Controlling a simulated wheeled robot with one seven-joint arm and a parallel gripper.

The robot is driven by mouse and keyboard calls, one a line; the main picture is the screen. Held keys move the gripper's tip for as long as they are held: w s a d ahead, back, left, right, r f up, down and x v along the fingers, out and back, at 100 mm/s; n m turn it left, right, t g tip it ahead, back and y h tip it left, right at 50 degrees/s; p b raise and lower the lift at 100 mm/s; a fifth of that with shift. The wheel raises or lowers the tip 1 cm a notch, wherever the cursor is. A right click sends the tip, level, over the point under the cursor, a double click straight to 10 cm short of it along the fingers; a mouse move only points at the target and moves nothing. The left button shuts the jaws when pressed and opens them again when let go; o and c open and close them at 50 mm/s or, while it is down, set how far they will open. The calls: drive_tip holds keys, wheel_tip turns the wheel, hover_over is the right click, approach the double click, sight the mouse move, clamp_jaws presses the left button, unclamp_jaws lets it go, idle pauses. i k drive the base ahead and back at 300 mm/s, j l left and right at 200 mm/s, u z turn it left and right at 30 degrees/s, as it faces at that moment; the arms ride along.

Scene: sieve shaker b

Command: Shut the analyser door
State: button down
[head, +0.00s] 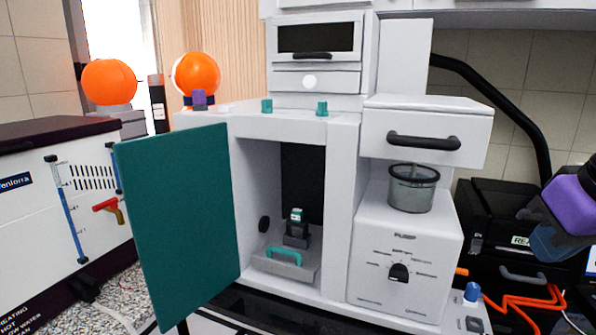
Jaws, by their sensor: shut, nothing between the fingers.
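The analyser door is a flat teal panel (180,215) at the left of the white analyser (342,190). It stands wide open, swung out towards me from the left side of the compartment opening. The open compartment (262,185) shows a dark back panel, a small grey drawer with a teal handle (284,256), and a small dark holder with a pale, green-marked top (297,228). No gripper fingers can be made out. A purple and dark blue part at the right edge may belong to my arm, far from the door.
A black-handled drawer (427,135) juts out above a mesh cup (413,187) and dial panel at right. Black cases (505,225) and orange cable (525,306) lie further right. A dark-topped white unit (65,215) stands left, behind the door. Orange balls (109,82) stand behind.

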sight(176, 186)
drive_tip(key=j+u, duration=0.3)
drive_tip(key=j, duration=0.4)
drive_tip(key=j+u, duration=0.35)
drive_tip(key=j, duration=0.4)
drive_tip(key=j+u, duration=0.3)
drive_tip(key=j, duration=0.4)
drive_tip(key=i, duration=0.05)
